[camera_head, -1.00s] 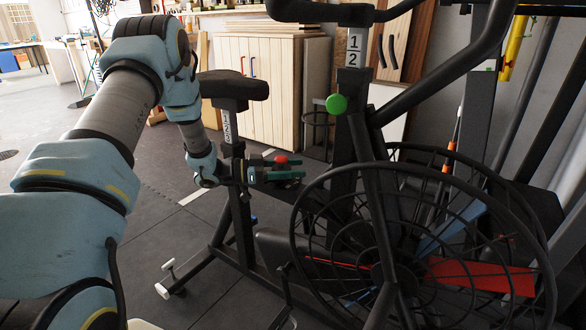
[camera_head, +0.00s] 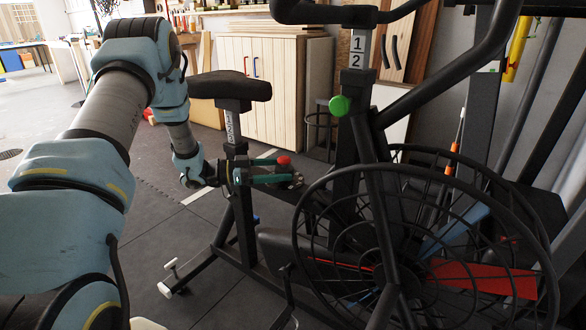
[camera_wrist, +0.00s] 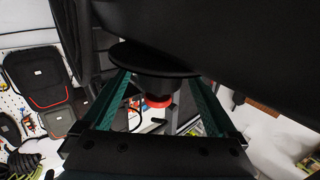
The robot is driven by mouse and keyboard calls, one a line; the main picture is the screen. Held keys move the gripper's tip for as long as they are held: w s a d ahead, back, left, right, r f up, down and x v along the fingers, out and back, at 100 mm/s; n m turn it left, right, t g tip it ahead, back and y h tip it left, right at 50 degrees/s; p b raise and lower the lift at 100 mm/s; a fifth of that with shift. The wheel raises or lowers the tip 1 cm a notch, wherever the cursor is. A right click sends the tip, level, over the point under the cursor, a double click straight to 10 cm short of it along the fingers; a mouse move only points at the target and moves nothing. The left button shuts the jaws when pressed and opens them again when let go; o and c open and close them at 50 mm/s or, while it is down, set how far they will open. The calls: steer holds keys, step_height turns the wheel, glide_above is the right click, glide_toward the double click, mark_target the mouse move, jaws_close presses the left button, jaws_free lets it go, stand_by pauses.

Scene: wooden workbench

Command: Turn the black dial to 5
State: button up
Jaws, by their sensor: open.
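My gripper (camera_head: 280,171) has green fingers that are open and apart, at the middle of the bike frame in the head view. A dark round dial-like part (camera_head: 296,181) with small pale marks shows at the fingertips, and a red knob (camera_head: 284,160) sits just above it. In the wrist view, a black disc (camera_wrist: 150,60) lies across the far end of my open gripper (camera_wrist: 160,78), with a red round part (camera_wrist: 158,101) below it between the fingers. I cannot tell whether the fingers touch the dial. Its numbers and setting are not readable.
The black exercise bike has a large caged wheel (camera_head: 420,250) to the right and a saddle (camera_head: 230,87) above and left of my gripper. A green knob (camera_head: 340,105) sits on the frame upright. A wooden cabinet (camera_head: 268,85) stands behind. The floor (camera_head: 150,220) at left is clear.

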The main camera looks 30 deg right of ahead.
steer(key=v, duration=0.6)
steer(key=shift+a, duration=0.2)
